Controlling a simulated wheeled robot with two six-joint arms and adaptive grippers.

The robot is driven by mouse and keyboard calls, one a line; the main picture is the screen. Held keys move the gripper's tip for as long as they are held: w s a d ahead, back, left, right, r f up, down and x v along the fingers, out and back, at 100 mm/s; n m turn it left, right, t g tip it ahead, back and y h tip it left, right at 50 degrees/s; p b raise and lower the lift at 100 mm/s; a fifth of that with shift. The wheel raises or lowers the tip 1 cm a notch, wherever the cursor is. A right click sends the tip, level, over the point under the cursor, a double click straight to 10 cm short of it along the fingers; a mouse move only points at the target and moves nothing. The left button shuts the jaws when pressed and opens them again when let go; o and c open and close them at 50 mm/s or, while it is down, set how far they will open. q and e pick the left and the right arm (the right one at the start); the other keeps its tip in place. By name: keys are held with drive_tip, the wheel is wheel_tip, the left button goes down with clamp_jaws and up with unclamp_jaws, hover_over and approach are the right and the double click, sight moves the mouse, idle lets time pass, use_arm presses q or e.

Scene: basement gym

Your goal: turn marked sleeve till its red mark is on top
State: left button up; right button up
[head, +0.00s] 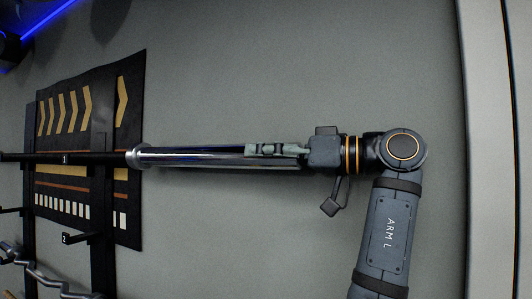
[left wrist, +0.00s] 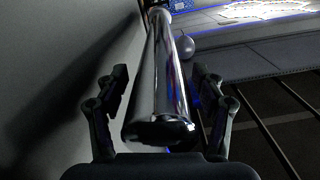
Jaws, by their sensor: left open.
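The chrome sleeve (head: 195,157) is a long shiny tube, running level across the head view from a collar (head: 133,158) on a dark bar. My left gripper (head: 256,151) is at the sleeve's free right end, fingers pointing along it. In the left wrist view, the sleeve (left wrist: 158,85) lies between the two open fingers, with a visible gap on each side. A thin reddish and blue streak shows along its right side there; I cannot tell whether this is the mark or a reflection. My right gripper is not in view.
A dark wall panel (head: 125,92) with yellow chevrons stands behind the bar. Black rack pegs with number tags and a wavy metal bar (head: 50,284) are at lower left. The grey wall is close beside the sleeve. A round silver ball (left wrist: 185,46) shows in the left wrist view.

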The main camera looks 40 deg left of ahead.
use_arm(q)
drive_tip(key=shift+a, duration=0.2)
drive_tip(key=shift+d, duration=0.1)
drive_tip(key=shift+c, duration=0.4)
drive_tip(key=c, duration=1)
drive_tip(key=shift+m, duration=0.3)
drive_tip(key=m+p, duration=0.1)
drive_tip(key=m, duration=0.3)
drive_tip(key=shift+m, duration=0.3)
drive_tip(key=m+p, duration=0.1)
drive_tip(key=m, duration=0.3)
drive_tip(key=m+p, duration=0.1)
drive_tip(key=m, duration=0.3)
drive_tip(key=shift+m, duration=0.4)
drive_tip(key=shift+m+p, duration=0.4)
drive_tip(key=shift+m, duration=1.4)
